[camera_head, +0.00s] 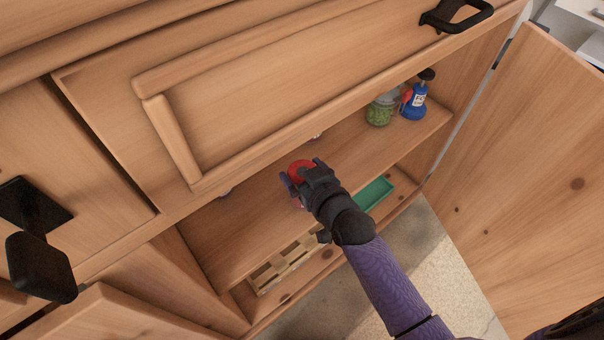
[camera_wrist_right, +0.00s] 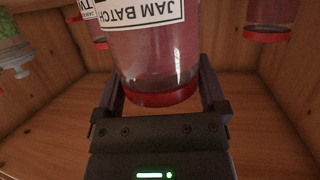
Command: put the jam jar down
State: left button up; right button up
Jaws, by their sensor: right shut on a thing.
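The jam jar has a red lid (camera_head: 300,168) that shows at my right gripper (camera_head: 294,182), inside the open cabinet above the upper shelf. The gripper is shut on the jar, and its fingers and wrist hide most of it in the head view. In the right wrist view the clear jam jar (camera_wrist_right: 150,55), with a white "JAM BATCH" label and a red band at its lower picture end, stands between the two fingers. I cannot tell whether the jar touches the shelf (camera_head: 335,165). My left gripper is not in view.
A blue bottle (camera_head: 414,103) and a green-bottomed jar (camera_head: 379,113) stand at the shelf's right end. Other red-banded jars show in the wrist view, one at right (camera_wrist_right: 268,22). Below are a green tray (camera_head: 373,193) and a wooden crate (camera_head: 286,264). An open door (camera_head: 530,160) stands right.

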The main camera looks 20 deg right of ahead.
jog(key=shift+r, duration=0.1)
jog(key=o, duration=1.3)
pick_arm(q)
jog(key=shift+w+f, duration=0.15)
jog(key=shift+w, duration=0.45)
pick_arm(e)
jog(key=shift+o, duration=0.2)
jog(key=shift+r+p, duration=0.15)
jog(key=shift+p, duration=0.2)
pick_arm(q)
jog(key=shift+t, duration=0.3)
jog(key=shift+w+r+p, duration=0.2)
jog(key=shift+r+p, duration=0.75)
jog(key=shift+p, duration=0.05)
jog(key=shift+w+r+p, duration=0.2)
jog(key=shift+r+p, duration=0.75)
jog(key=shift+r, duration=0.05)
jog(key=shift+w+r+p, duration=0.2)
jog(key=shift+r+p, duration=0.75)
jog(key=shift+p, duration=0.05)
pick_arm(e)
jog(key=v, duration=1.2)
